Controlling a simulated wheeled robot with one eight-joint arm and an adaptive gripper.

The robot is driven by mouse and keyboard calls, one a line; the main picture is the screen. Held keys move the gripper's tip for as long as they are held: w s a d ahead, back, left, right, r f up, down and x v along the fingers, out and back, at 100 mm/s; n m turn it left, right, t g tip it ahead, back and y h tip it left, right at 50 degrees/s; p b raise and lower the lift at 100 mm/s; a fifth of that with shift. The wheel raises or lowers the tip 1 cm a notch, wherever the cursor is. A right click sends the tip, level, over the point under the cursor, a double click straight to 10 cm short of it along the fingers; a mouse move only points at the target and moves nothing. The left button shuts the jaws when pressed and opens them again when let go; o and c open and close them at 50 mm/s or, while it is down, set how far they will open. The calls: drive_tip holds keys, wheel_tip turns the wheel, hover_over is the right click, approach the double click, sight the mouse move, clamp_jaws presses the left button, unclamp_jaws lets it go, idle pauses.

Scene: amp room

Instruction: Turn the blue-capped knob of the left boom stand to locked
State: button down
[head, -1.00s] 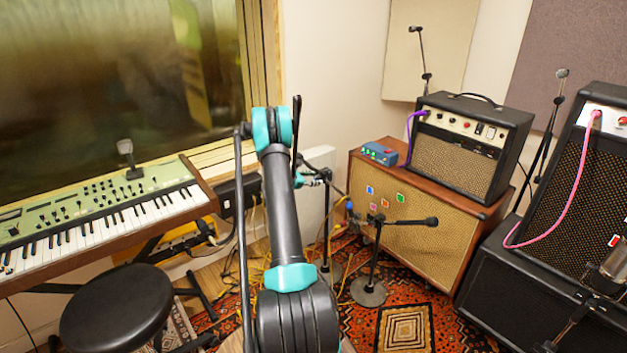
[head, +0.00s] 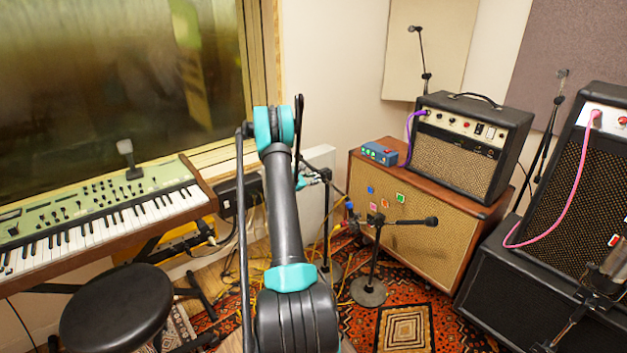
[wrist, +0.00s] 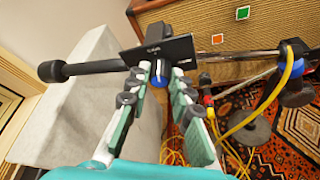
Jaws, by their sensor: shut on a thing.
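The left boom stand's blue-capped knob (wrist: 160,80) shows between my gripper's fingers in the wrist view, just under a small dark plate (wrist: 156,52) whose lettering I cannot read. My gripper (wrist: 163,88) is shut on this knob, with its teal-padded fingers on both sides of it. The fingers and plate hide part of the knob, and I cannot read its angle. The stand's boom crosses behind, with a black counterweight (wrist: 52,70) at the left. In the head view my gripper (head: 322,176) is small and far, at the left stand's top, and the knob is hard to make out.
A second boom stand (head: 374,255) is close on the right; its blue-capped joint (wrist: 297,90) shows in the wrist view. A speaker cabinet (head: 430,240) stands behind. A pale block (wrist: 65,105) is left of the fingers. Yellow cables (wrist: 262,105) lie near the stands.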

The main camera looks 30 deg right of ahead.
drive_tip(key=m+t, duration=0.1)
drive_tip(key=m, duration=0.1)
drive_tip(key=shift+s+f+m+t, duration=0.2)
drive_tip(key=shift+m+t, duration=0.1)
drive_tip(key=shift+t, duration=0.1)
drive_tip(key=shift+s+f+m+t+h, duration=0.15)
drive_tip(key=shift+m+t+h, duration=0.4)
drive_tip(key=shift+m, duration=1.1)
drive_tip(key=shift+w+f+m+t+h, duration=0.1)
drive_tip(key=shift+m+t+h, duration=0.45)
drive_tip(key=shift+m, duration=1.15)
drive_tip(key=shift+s+f+m+t+h, duration=0.15)
drive_tip(key=shift+m+t+h, duration=0.35)
drive_tip(key=shift+m, duration=1.15)
drive_tip(key=shift+w, duration=0.1)
drive_tip(key=c, duration=1.3)
unclamp_jaws()
drive_tip(key=shift+c, duration=0.2)
